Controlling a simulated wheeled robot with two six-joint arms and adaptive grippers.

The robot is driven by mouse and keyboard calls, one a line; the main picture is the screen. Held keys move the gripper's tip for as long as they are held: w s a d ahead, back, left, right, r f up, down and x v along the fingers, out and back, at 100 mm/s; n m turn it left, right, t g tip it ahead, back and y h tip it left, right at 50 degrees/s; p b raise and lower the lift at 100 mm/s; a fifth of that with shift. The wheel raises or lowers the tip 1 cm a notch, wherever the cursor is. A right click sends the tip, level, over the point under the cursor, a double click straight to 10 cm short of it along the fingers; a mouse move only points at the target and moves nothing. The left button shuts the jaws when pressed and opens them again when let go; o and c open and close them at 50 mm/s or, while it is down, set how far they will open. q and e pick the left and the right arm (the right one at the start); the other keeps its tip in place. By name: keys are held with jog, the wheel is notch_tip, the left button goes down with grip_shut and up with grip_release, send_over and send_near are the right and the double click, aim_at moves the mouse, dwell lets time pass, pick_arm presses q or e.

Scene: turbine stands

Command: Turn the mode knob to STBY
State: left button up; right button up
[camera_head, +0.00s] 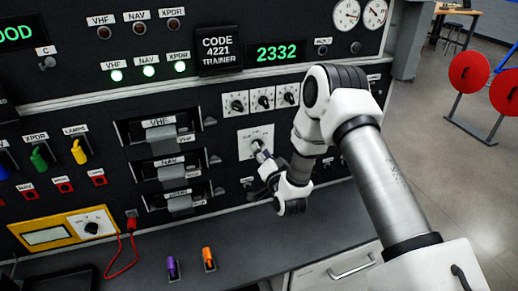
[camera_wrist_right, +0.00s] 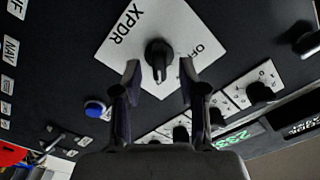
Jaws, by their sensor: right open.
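The mode knob (camera_wrist_right: 158,55) is black and sits on a white square plate (camera_wrist_right: 187,28) in the right wrist view. The plate reads XPDR and OFF; other marks are partly hidden or too small, and I cannot read STBY. In the head view the same white plate (camera_head: 263,133) is on the black panel, with the knob largely behind my gripper. My right gripper (camera_wrist_right: 159,75) is open, its two fingers on either side of and in front of the knob, apparently not touching it. It also shows in the head view (camera_head: 259,151). My left gripper is not in view.
Three small dials (camera_head: 262,99) sit above the plate. VHF, NAV and a third handled module (camera_head: 162,133) are to its left. A blue button (camera_wrist_right: 95,107) is near the plate. A yellow meter (camera_head: 65,230), purple piece (camera_head: 172,267) and orange piece (camera_head: 208,258) are lower left.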

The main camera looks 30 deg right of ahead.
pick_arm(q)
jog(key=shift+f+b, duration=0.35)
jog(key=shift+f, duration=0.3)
pick_arm(e)
jog(key=shift+x, duration=1.2)
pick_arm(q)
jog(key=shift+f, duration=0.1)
pick_arm(e)
jog(key=shift+f, duration=0.1)
